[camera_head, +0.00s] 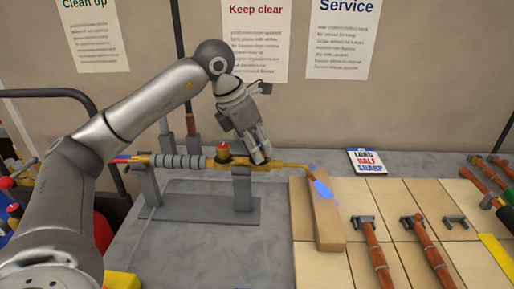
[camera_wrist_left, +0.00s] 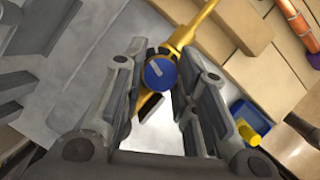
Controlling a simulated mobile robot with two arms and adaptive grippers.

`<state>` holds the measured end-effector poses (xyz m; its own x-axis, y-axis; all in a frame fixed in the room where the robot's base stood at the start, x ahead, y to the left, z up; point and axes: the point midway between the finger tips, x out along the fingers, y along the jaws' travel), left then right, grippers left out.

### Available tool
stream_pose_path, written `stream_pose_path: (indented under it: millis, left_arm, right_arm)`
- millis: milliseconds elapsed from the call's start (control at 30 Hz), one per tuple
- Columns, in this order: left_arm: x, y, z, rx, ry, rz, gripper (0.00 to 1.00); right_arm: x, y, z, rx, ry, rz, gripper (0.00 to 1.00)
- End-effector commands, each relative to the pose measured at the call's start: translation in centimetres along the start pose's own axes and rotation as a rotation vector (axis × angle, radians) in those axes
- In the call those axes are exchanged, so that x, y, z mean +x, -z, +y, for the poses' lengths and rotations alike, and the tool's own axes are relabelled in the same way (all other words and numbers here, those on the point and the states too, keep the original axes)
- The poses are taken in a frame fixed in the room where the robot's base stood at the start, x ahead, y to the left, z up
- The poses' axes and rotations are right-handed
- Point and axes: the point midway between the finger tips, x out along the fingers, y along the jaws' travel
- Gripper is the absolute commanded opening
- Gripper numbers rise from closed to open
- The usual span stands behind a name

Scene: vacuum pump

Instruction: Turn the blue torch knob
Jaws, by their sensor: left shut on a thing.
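The brass torch (camera_head: 215,163) lies across a grey stand (camera_head: 242,188), and its thin nozzle points right. A blue flame (camera_head: 322,190) shows at the nozzle's end. The blue torch knob (camera_wrist_left: 160,74) is round with a pale bar mark, tilted in the left wrist view. My left gripper (camera_head: 262,157) reaches down onto the torch from above. In the left wrist view its two fingers (camera_wrist_left: 162,62) stand on either side of the knob and hold it. The knob is hidden behind the fingers in the head view. My right gripper is not in view.
A wooden block (camera_head: 327,225) lies just right of the torch, under the flame. Copper pipes (camera_head: 378,255) lie on the tan tiles at right. A small card (camera_head: 367,161) is at the back. The bench front is clear.

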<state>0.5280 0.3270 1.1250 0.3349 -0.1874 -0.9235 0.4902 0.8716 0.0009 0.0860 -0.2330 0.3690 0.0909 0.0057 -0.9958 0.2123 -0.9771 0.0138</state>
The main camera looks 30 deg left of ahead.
Motion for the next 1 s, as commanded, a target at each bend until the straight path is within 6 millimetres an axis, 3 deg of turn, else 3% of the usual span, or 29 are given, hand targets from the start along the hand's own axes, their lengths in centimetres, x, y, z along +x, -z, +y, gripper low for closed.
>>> stream_pose_path:
  millis: [1000]
  left_arm:
    - [-0.02, -0.31, -0.48, -0.831, -0.344, 0.0, 0.03]
  right_arm:
    - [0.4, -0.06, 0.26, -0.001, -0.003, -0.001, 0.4]
